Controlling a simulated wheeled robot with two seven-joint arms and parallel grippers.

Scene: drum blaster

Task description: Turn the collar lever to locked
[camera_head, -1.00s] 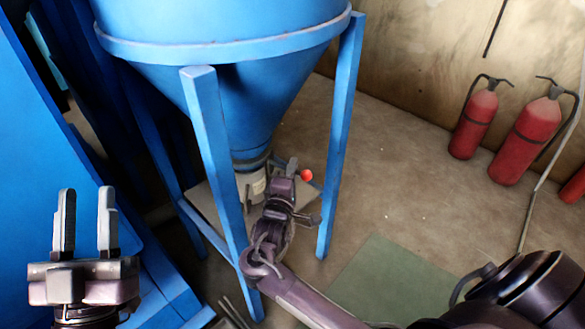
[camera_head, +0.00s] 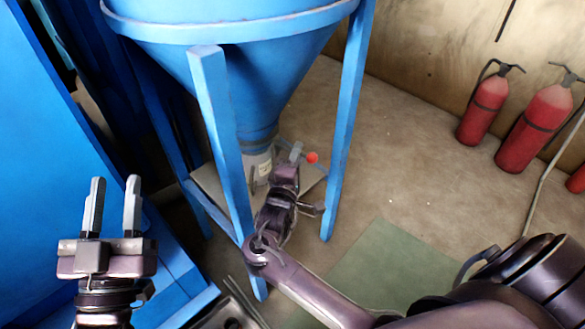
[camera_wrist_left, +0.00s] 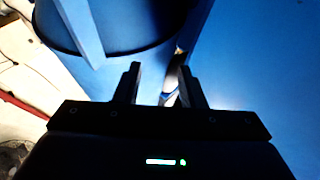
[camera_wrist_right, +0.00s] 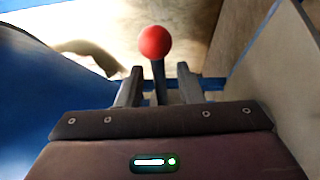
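The collar lever has a red ball knob (camera_head: 312,158) beside the grey collar (camera_head: 258,168) under the blue hopper. In the right wrist view the red knob (camera_wrist_right: 155,42) tops a dark stem (camera_wrist_right: 159,82) that shows in the gap between my right gripper's fingers. My right gripper (camera_head: 293,155) is at the collar, next to the knob. Its fingers (camera_wrist_right: 158,88) are apart; whether they touch the stem I cannot tell. My left gripper (camera_head: 112,208) is open and empty at the left, away from the lever. It also shows open in the left wrist view (camera_wrist_left: 160,84).
A blue hopper leg (camera_head: 218,130) stands just left of my right gripper, another leg (camera_head: 350,120) to its right. Red fire extinguishers (camera_head: 484,108) stand by the wall. A green mat (camera_head: 385,265) lies on the floor; open floor lies right of the hopper.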

